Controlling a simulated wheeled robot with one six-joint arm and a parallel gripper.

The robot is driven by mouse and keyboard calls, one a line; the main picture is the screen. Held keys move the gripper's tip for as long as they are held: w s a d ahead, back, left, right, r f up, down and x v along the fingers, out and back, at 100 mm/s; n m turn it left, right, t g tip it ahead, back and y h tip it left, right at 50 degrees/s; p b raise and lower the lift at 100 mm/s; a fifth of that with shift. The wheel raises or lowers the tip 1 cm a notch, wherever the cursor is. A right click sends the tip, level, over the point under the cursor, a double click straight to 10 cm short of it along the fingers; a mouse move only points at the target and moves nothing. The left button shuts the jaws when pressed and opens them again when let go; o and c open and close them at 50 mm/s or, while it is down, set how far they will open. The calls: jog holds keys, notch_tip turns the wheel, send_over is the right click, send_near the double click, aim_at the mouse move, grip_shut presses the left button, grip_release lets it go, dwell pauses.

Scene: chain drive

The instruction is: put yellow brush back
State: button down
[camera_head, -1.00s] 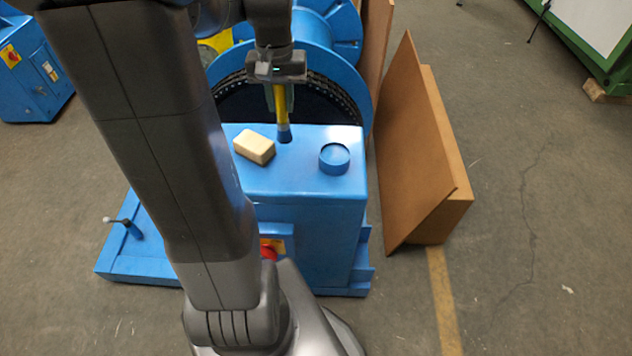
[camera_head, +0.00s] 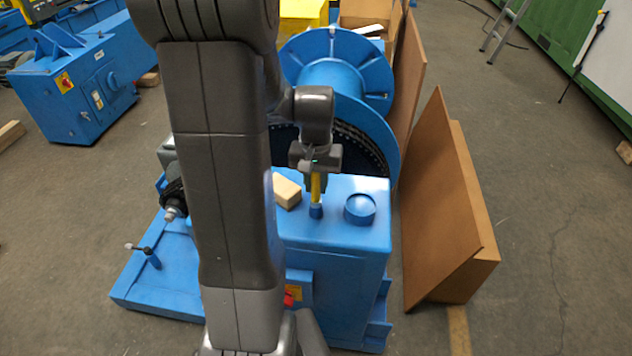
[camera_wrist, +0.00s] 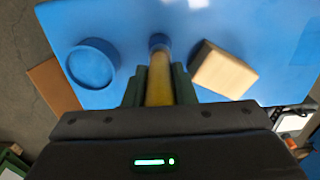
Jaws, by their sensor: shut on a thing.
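The yellow brush (camera_head: 316,188) is upright in my gripper (camera_head: 316,182), above the top of the blue machine housing (camera_head: 336,228). Its blue lower end points down at the housing top; I cannot tell whether it touches. In the wrist view the yellow brush (camera_wrist: 159,84) lies between the two dark green fingers of my gripper (camera_wrist: 159,86), which are shut on it. A round blue cup-like holder (camera_head: 360,208) stands on the housing just right of the brush, apart from it. It also shows in the wrist view (camera_wrist: 92,64).
A cream block (camera_head: 287,190) lies on the housing just left of the brush. A large blue reel (camera_head: 365,125) with a chain stands behind. Brown boards (camera_head: 435,200) lean at the right. Open floor (camera_head: 550,260) lies beyond them.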

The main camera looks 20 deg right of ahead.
jog(key=shift+f, duration=0.1)
jog(key=shift+f, duration=0.15)
jog(key=c, duration=1.2)
grip_release()
notch_tip(320, 180, up, 12)
jog(key=shift+r, duration=0.25)
